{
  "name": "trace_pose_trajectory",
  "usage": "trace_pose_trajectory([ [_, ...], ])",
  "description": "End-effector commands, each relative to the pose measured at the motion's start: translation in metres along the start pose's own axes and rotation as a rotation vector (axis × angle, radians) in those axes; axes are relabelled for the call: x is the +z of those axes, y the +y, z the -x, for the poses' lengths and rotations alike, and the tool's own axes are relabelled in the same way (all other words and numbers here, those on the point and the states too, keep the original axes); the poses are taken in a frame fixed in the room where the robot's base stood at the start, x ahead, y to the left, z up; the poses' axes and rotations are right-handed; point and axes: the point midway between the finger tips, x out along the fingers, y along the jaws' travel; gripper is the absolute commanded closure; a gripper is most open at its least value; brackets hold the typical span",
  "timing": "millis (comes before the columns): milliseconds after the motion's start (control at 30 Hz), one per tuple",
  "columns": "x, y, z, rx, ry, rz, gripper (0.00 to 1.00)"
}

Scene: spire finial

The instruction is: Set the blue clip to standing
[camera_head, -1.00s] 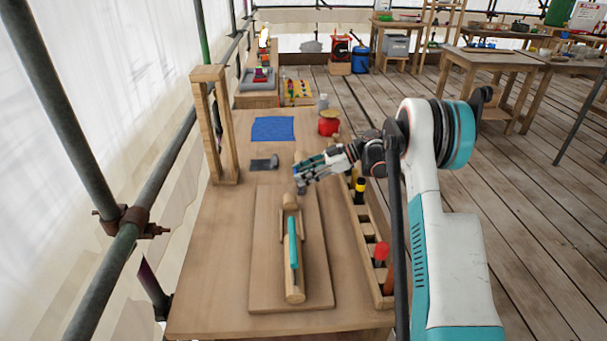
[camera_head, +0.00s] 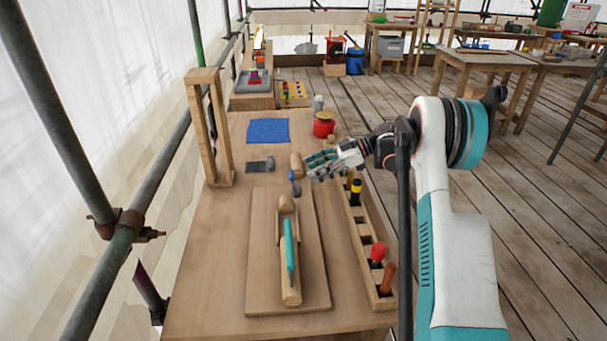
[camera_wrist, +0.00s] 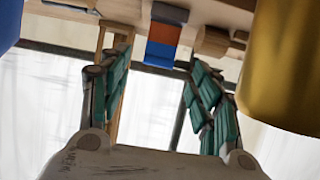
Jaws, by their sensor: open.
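A small blue piece (camera_head: 292,176), which looks like the blue clip, is on the table between a short wooden block and the back end of the wooden board. A grey end shows at its front. It is too small there to tell whether it stands or lies. A blue and orange banded piece (camera_wrist: 165,35), probably the same clip, shows in the wrist view beyond and between my fingers. My gripper (camera_head: 311,169) is open and empty, just right of the clip and apart from it. In the wrist view my gripper (camera_wrist: 155,80) has its teal fingers spread wide.
A wooden board (camera_head: 262,290) holds a wooden spindle (camera_head: 290,285) with a teal strip. A tool rack (camera_head: 355,225) runs along the right edge. A red pot (camera_head: 324,128), blue mat (camera_head: 268,131), dark plate (camera_head: 258,166) and wooden frame (camera_head: 207,130) stand around. A gold cylinder (camera_wrist: 285,65) is close at right.

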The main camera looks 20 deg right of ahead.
Motion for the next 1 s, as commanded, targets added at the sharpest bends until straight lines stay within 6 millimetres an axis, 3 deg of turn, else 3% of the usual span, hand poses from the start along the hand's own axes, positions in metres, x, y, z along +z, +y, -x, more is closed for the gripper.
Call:
trace_pose_trajectory([
  [200,0.000,0.000,0.041,0.001,0.000,0.000,0.43],
  [433,0.000,0.000,0.060,0.000,0.000,0.000,0.43],
  [700,0.000,0.000,0.062,-0.001,0.000,0.000,0.43],
  [733,0.000,0.000,0.062,-0.001,0.000,0.000,0.45],
  [833,-0.002,0.000,0.059,-0.005,-0.011,-0.017,0.67],
  [1000,-0.014,0.001,0.031,-0.036,-0.146,-0.219,0.68],
])
